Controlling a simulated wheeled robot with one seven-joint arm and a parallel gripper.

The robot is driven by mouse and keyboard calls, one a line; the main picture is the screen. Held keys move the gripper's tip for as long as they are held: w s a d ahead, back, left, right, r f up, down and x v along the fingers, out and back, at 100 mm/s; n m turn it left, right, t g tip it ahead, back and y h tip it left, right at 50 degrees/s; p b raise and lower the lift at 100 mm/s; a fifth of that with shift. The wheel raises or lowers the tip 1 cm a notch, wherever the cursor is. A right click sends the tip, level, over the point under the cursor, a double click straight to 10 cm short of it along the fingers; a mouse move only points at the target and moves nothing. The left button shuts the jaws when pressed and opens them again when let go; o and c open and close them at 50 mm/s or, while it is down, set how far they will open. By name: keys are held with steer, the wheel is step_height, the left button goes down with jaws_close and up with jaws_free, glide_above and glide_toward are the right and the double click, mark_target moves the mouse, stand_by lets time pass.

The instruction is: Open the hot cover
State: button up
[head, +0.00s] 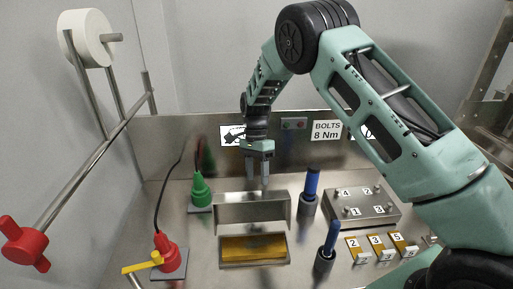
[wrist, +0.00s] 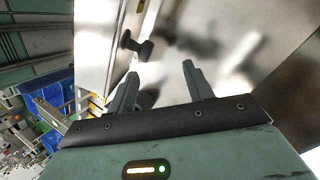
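The hot cover appears to be the grey metal piece (head: 252,198) in the middle of the bench in the head view. It stands raised behind a shallow metal frame with an amber plate (head: 253,247). My gripper (head: 259,182) points down just above and behind the cover's top edge; I cannot tell whether it touches. In the wrist view my gripper (wrist: 158,82) has its two fingers apart, with nothing held between them. A small dark knob-like part (wrist: 136,46) shows beyond the fingers, beside a blurred shiny metal surface.
A green plug-like tool (head: 200,190) and a red one (head: 168,256) stand left of the cover. Blue-handled tools (head: 312,184) (head: 328,242) stand right. A numbered metal block (head: 362,206) and numbered yellow tags (head: 380,247) lie further right. A metal back panel (head: 205,145) closes the bench.

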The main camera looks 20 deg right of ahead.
steer(key=b+v, duration=0.1)
steer(key=v, duration=0.9)
steer(key=shift+r, duration=0.25)
steer(key=shift+s+d+f, duration=0.1)
